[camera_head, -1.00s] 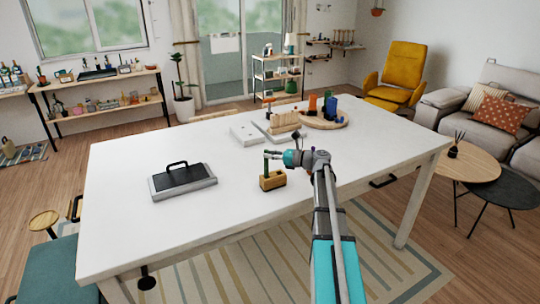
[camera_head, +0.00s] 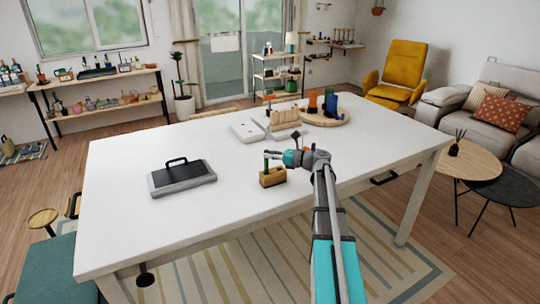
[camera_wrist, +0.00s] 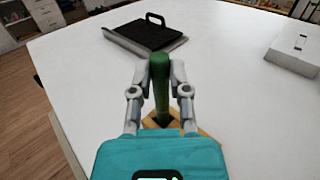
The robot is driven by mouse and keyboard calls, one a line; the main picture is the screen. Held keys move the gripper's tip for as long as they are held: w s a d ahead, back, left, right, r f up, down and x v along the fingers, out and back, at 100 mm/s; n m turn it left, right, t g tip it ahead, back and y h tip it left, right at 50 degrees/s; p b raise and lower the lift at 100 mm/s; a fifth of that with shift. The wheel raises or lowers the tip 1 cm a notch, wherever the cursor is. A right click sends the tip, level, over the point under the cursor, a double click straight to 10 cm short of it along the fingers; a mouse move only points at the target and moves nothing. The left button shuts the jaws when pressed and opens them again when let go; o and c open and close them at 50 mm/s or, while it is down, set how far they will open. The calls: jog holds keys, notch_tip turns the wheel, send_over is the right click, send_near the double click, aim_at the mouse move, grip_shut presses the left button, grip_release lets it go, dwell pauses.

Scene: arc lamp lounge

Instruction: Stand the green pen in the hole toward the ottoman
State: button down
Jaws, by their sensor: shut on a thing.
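A small light-wood block (camera_head: 272,178) stands on the white table, near its front edge. The green pen (camera_wrist: 160,85) is upright between my fingers in the wrist view, directly over or in the block. My gripper (camera_wrist: 160,92) is shut on the pen, one finger on each side. The block also shows below the pen in the wrist view (camera_wrist: 207,136). The pen's lower end is hidden, so I cannot tell how deep it sits or in which hole. The teal ottoman (camera_head: 52,268) is at the lower left of the head view, beside the table.
A grey tray with a black handled lid (camera_head: 183,178) lies left of the block on the table (camera_head: 130,225). White boxes (camera_head: 246,132), a wooden rack (camera_head: 284,117) and a round wooden board with coloured items (camera_head: 325,118) stand farther back. The table between block and tray is clear.

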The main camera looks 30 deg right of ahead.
jog(key=shift+f+b, duration=1.15)
jog(key=shift+f, duration=0.05)
jog(key=c, duration=0.5)
grip_release()
jog(key=shift+d, duration=0.1)
jog(key=shift+v, duration=6)
